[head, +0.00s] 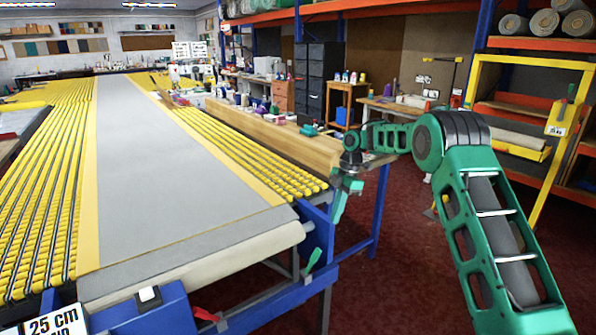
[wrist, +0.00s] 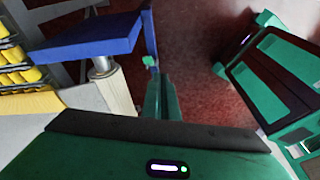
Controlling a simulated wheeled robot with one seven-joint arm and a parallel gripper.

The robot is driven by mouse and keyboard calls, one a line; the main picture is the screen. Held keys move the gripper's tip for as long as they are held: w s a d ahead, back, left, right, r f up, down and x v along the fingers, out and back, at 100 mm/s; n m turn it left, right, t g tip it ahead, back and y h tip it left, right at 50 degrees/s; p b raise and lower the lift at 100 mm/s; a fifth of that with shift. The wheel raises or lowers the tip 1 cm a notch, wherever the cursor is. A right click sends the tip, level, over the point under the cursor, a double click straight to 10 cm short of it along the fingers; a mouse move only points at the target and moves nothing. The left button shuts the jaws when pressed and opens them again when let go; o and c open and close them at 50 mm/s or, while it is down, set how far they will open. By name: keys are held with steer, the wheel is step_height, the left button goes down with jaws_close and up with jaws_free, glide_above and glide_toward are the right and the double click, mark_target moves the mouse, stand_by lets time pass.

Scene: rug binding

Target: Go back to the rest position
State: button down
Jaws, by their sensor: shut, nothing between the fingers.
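My arm is green and dark grey. In the head view it rises from the lower right, bends at the elbow and reaches left, with my gripper (head: 337,216) pointing down beside the right front corner of the long conveyor table (head: 180,180). My gripper is shut and holds nothing. In the wrist view the green fingers of my gripper (wrist: 160,90) are together, over the dark red floor. The blue table frame (wrist: 85,38) is close on their left in that view. Whether the fingers touch the frame cannot be told.
A wooden ledge (head: 270,135) with several spools and bottles runs along the table's right side. A wooden bench (head: 400,106) stands behind my forearm. A yellow frame (head: 560,130) and orange shelves with rolls (head: 548,22) are at right. Red floor (head: 400,270) is open between table and arm.

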steer(key=s+d+r+m+t+h, duration=0.1)
steer(key=s+d+r+m, duration=0.6)
steer(key=s+d, duration=0.3)
steer(key=s+d+r+m+h, duration=0.1)
steer(key=s+d+r+m, duration=0.75)
steer(key=s, duration=0.35)
steer(key=s+d+f+m, duration=0.1)
steer(key=s+m, duration=0.3)
steer(key=s, duration=0.6)
steer(key=s+d+f+m, duration=0.2)
steer(key=s+d+m, duration=0.1)
steer(key=s, duration=0.8)
steer(key=s+d+f+m, duration=0.2)
steer(key=s+m, duration=0.4)
steer(key=s, duration=0.5)
steer(key=shift+s+d+t, duration=0.25)
steer(key=shift+d+t, duration=0.05)
steer(key=shift+w+f+h, duration=0.2)
steer(key=shift+w+h, duration=0.1)
steer(key=shift+w, duration=0.35)
